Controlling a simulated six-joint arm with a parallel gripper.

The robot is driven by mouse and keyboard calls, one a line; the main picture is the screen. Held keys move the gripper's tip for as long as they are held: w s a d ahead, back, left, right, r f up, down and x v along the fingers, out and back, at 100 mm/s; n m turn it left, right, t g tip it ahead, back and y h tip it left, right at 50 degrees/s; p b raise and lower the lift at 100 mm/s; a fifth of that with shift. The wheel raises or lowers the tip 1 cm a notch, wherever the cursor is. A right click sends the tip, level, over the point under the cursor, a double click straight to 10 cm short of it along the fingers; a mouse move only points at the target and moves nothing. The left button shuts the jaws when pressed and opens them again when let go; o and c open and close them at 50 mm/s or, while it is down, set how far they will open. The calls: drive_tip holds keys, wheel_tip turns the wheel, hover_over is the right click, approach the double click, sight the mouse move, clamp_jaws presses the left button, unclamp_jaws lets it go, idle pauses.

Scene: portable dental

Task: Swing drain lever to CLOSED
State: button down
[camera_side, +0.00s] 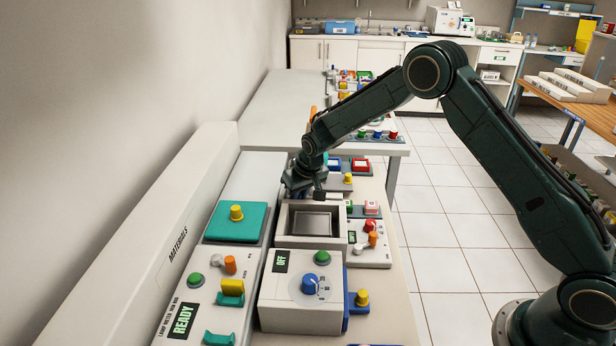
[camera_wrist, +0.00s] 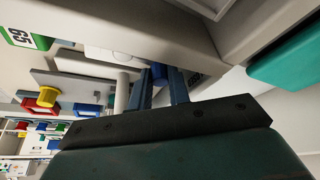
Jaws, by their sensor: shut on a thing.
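My gripper (camera_side: 300,188) reaches down behind the open box with the grey square basin (camera_side: 311,223) in the side view. In the wrist view my gripper (camera_wrist: 160,86) has its two dark fingers close around a small blue part, which I take to be the drain lever (camera_wrist: 160,74). Only a little of the lever shows between the fingers. A pale upright cylinder (camera_wrist: 121,94) stands just left of the fingers. In the side view my arm hides the lever, and I cannot read its position or any CLOSED mark.
A teal block with a yellow knob (camera_side: 236,212) lies left of the basin. A control box with a blue dial (camera_side: 310,284) reads OFF in front. A panel with red and orange controls (camera_side: 371,240) is at right. A long pale wall marked MATERIALS (camera_side: 181,244) borders the left.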

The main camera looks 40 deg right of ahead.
drive_tip(key=shift+s+a+n+y, duration=0.25)
drive_tip(key=shift+n+y, duration=0.05)
drive_tip(key=shift+n, duration=0.6)
drive_tip(key=c, duration=1.6)
unclamp_jaws()
drive_tip(key=shift+r, duration=0.15)
drive_tip(key=v, duration=1.3)
drive_tip(key=shift+s+r, duration=0.2)
drive_tip(key=shift+r, duration=0.05)
